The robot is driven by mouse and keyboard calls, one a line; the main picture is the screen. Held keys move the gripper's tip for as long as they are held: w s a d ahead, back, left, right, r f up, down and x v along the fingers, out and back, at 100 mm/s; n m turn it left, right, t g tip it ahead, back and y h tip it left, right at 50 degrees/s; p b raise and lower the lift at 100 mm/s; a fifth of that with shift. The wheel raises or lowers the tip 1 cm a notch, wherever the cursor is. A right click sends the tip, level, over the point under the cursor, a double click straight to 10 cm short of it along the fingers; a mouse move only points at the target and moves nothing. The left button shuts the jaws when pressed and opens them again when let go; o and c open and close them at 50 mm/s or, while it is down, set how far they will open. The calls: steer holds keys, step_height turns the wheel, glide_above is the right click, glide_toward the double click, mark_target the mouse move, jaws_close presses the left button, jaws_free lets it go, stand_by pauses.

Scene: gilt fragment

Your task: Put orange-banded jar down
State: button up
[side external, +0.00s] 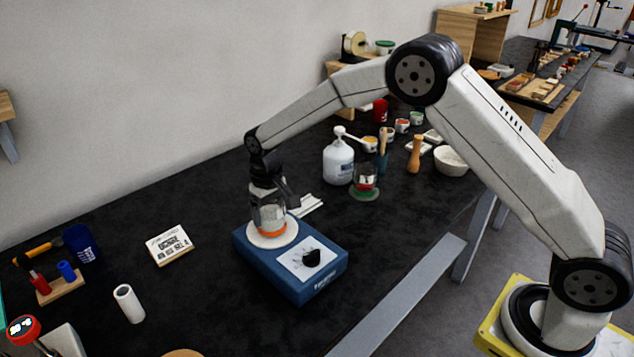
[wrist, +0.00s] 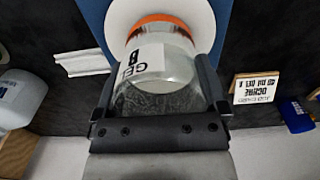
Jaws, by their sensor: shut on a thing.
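The orange-banded jar (side external: 270,217) is clear glass with a pale label and an orange band near its bottom. It is upright over the round white plate (side external: 287,239) of a blue device (side external: 268,262) with a black knob. Whether its base touches the plate or sits just above it, I cannot tell. My gripper (side external: 268,200) is shut on the jar from above. In the wrist view, the jar (wrist: 160,75) is between the two dark fingers of my gripper (wrist: 158,95), with its label reading "GEL B" upside down. The white plate (wrist: 205,18) shows behind it.
A white pump bottle (side external: 338,163) and a small jar with red contents (side external: 365,180) stand behind to the right. A printed block (side external: 169,245) lies left of the device. The dark bench is clear around the device's left side.

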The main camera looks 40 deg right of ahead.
steer(key=shift+f, duration=0.2)
steer(key=o, duration=1.1)
steer(key=shift+r, duration=0.1)
step_height(320, 180, up, 12)
steer(key=shift+r, duration=0.1)
steer(key=shift+s, duration=0.15)
stand_by(0.4)
